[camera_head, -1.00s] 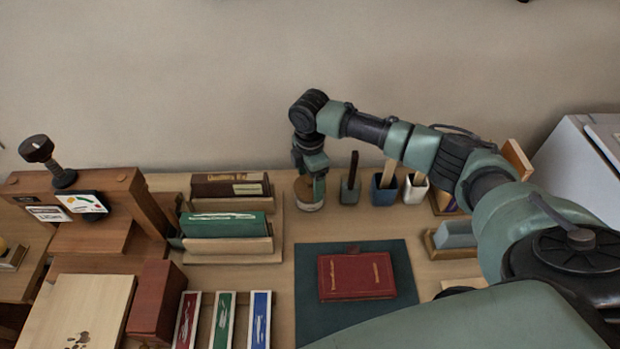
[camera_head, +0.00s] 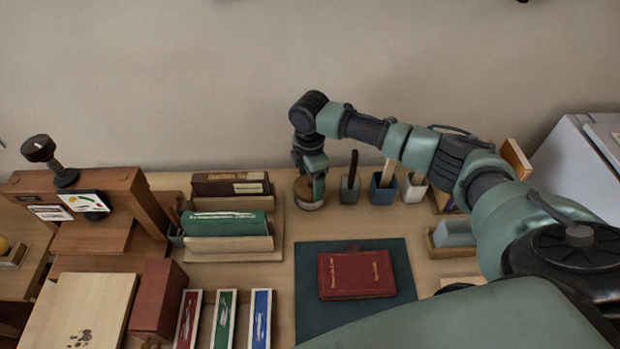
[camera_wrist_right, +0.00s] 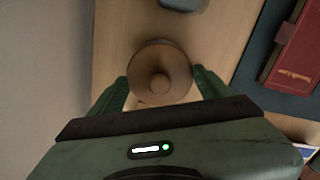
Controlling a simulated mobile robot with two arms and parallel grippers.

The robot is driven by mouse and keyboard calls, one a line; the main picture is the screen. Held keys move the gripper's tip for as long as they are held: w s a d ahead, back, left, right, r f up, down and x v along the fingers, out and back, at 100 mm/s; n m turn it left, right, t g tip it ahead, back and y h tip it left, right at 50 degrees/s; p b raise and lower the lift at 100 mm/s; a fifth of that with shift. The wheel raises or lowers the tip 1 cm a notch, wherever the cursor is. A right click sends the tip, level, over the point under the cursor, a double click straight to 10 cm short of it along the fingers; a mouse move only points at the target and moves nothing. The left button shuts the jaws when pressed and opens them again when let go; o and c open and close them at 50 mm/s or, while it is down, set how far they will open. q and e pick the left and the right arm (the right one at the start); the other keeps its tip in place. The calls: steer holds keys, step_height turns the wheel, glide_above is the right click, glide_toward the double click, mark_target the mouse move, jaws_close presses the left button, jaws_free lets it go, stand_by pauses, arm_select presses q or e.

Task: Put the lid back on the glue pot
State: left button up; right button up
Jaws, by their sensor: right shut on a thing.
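The glue pot (camera_head: 312,206) stands at the back of the bench, right of the book racks; only its pale lower part shows clearly. My right gripper (camera_head: 311,187) points down over it, with a finger along its right side. In the right wrist view a round brown wooden lid (camera_wrist_right: 160,57) with a central knob lies between the two fingers of my right gripper (camera_wrist_right: 162,82), which is shut on it. The lid lines up with the pot and hides its mouth. I cannot tell whether it is fully seated. My left gripper is not in view.
Close right of the pot stand a grey holder (camera_head: 350,190) with a dark stick, a blue cup (camera_head: 383,193) and a white cup (camera_head: 414,190). Book racks (camera_head: 262,245) stand to the left. A red book (camera_head: 356,275) lies on a dark green mat (camera_head: 315,312) in front.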

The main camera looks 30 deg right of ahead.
steer(key=shift+p, duration=0.4)
stand_by(0.6)
steer(key=o, duration=1.5)
steer(key=shift+c, duration=0.2)
steer(key=shift+r+p, duration=3.55)
steer(key=shift+p, duration=0.25)
jaws_close()
